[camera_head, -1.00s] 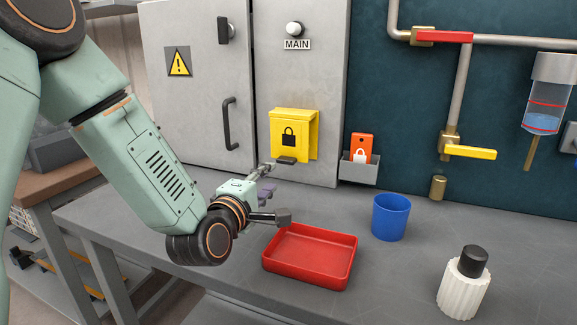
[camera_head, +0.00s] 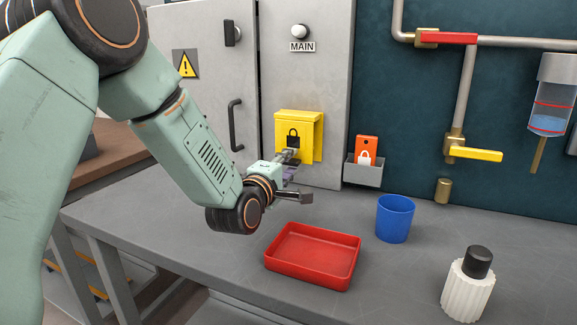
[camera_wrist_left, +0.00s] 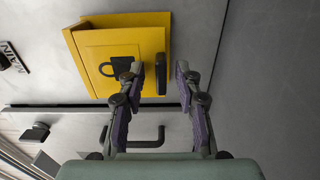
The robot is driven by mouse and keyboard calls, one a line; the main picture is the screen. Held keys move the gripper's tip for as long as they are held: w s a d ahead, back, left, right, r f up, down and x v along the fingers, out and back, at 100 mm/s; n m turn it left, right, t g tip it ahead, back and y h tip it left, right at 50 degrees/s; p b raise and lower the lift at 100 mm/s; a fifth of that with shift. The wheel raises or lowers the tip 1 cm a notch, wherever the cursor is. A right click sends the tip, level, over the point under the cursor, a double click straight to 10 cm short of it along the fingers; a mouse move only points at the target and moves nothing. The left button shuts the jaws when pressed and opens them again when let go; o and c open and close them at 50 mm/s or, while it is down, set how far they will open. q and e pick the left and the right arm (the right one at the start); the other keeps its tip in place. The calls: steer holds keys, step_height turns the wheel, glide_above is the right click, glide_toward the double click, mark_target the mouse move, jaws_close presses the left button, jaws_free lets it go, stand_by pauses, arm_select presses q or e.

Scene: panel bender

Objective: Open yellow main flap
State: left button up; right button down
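The yellow main flap (camera_head: 298,120) is a box-shaped cover with a black padlock sign, closed on the grey cabinet door below the MAIN label. It also shows in the left wrist view (camera_wrist_left: 150,45), turned sideways. A dark tab (camera_wrist_left: 161,74) sticks out at the flap's lower edge. My left gripper (camera_head: 296,178) is open just in front of and below the flap. In the left wrist view the left gripper's fingertips (camera_wrist_left: 160,76) stand apart on either side of the tab; I cannot tell whether they touch it. My right gripper is out of view.
A red tray (camera_head: 313,257), a blue cup (camera_head: 394,219) and a white ribbed bottle (camera_head: 467,288) stand on the grey table. A grey holder (camera_head: 363,172) with a red tag (camera_head: 367,147) hangs right of the flap. A yellow valve lever (camera_head: 475,155) is farther right.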

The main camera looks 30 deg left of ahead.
arm_select(q)
steer(key=shift+a+f, duration=0.1)
steer(key=shift+a, duration=0.1)
steer(key=shift+d, duration=0.15)
steer(key=c, duration=0.4)
jaws_close()
